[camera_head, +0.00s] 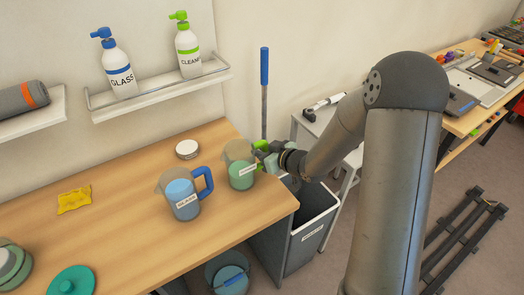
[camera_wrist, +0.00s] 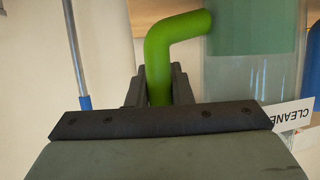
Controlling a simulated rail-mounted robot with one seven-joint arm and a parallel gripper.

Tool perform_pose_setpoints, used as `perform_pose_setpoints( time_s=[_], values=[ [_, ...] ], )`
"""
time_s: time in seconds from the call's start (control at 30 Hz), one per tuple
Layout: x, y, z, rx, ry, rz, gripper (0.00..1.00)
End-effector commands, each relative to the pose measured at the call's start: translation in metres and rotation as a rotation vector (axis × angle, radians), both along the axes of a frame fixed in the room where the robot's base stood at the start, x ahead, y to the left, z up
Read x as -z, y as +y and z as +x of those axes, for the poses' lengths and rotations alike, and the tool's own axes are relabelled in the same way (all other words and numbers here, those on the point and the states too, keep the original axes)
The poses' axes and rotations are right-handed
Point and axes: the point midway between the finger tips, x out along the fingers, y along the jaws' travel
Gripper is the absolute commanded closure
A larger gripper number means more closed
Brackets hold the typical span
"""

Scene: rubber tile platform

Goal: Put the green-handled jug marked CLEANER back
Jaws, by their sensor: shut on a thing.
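The jug marked CLEANER (camera_head: 241,174) is clear with green liquid and a pale label. It is at the right end of the wooden table, upright in the head view. In the wrist view its clear wall (camera_wrist: 240,80) and part of its label show at the right. My gripper (camera_head: 270,158) is shut on its green handle (camera_wrist: 160,65), which sits between the two dark fingers in the wrist view. I cannot tell whether the jug's base touches the table.
A blue-handled jug with blue liquid (camera_head: 183,199) stands close left of the green one. A white lid (camera_head: 187,149) lies behind them. A yellow cloth (camera_head: 74,200) lies further left. A wall shelf (camera_head: 160,89) holds GLASS and CLEANER bottles. A grey bin (camera_head: 312,225) stands beyond the table's right edge.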

Motion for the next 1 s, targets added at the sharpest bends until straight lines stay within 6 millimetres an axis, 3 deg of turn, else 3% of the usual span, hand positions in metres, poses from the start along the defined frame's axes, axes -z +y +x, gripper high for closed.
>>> perform_pose_setpoints(
  time_s=[0.33, 0.37, 0.43, 0.8, 1.0],
  values=[
    [0.004, 0.0, 0.0, 0.0, -0.002, 0.001, 1.0],
    [0.004, 0.0, 0.0, 0.0, -0.001, 0.001, 0.75],
    [0.003, 0.0, 0.0, 0.0, -0.001, 0.001, 0.59],
    [-0.005, 0.0, 0.0, 0.0, -0.001, 0.001, 0.59],
    [-0.014, -0.022, -0.024, 0.003, -0.003, -0.002, 0.59]
  ],
)
